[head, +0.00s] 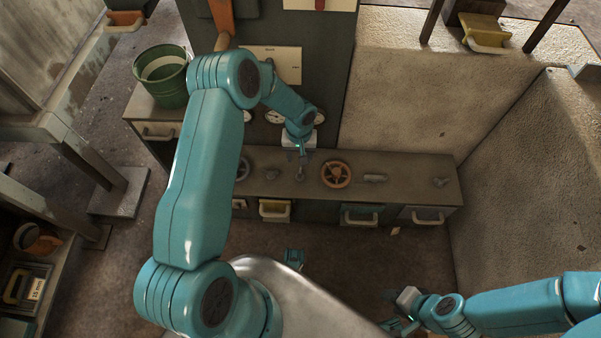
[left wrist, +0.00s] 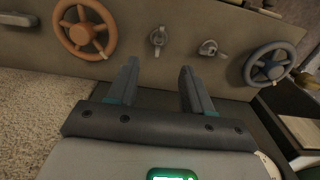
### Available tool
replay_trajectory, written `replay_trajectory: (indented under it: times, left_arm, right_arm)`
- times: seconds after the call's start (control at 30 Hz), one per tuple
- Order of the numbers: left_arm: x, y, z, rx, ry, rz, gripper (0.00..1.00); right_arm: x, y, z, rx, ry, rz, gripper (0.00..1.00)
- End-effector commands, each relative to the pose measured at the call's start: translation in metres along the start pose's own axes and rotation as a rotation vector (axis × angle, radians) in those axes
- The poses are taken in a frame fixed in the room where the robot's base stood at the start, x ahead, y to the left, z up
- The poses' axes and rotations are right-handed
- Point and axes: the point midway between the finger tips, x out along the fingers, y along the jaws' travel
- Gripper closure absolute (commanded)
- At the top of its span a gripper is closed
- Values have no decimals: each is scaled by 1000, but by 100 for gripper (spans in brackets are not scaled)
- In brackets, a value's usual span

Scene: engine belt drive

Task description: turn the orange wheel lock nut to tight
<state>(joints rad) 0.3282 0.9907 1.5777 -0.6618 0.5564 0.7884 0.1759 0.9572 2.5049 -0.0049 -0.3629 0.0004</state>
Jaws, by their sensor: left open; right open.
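The orange wheel (head: 325,177) lies on the bench top, right of my left gripper, with spokes around a hub. It also shows at the top left of the left wrist view (left wrist: 61,38). I cannot make out a separate lock nut or its tightness marks. My left gripper (head: 301,155) is over the bench, near a small grey fitting (head: 299,174); its jaws (left wrist: 158,78) are open and empty, apart from the wheel. My right gripper (head: 400,324) is low at the bottom right of the head view, away from the bench, and open.
A grey-blue wheel (left wrist: 250,72) and small fittings (left wrist: 157,38) share the bench (head: 405,169). Drawers with handles (head: 361,219) are below it. Gauges and a panel stand behind. A green bucket (head: 161,88) is at the left. Concrete walls (head: 405,95) bound the right.

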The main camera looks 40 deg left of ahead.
Motion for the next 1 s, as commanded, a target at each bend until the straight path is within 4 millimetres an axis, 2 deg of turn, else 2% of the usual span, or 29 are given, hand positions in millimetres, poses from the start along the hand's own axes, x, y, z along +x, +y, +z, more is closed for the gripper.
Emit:
replay_trajectory:
  times: [0.03, 0.1, 0.3, 0.4, 0.6, 0.87, 0.9, 0.97, 1.0]
  left_arm:
    - [18, 0, 1, 0, -4, -1, 50]
    - [35, 1, 0, 1, -3, -1, 50]
    - [78, 2, -2, 1, -2, -1, 50]
    - [93, 3, -2, 2, 0, 0, 50]
    - [107, 3, -2, 1, 0, 0, 50]
    - [108, 3, -2, 1, 0, 0, 50]
    - [107, 3, -2, 1, 0, 0, 56]
    - [107, 3, -2, 1, 0, 0, 76]
    - [107, 3, -2, 1, 0, 0, 89]
  right_arm:
    - [7, 3, 0, 0, 0, 0, 57]
    - [12, 4, 0, 0, 0, 0, 57]
    - [24, 9, -1, 1, 1, 0, 57]
    - [27, 10, -2, 3, 3, 0, 57]
    - [29, 12, -3, 7, 6, 1, 57]
    - [29, 12, -3, 7, 7, 1, 57]
    - [29, 12, -3, 7, 7, 1, 57]
    - [29, 12, -3, 7, 7, 1, 57]
    - [29, 12, -3, 7, 7, 1, 57]
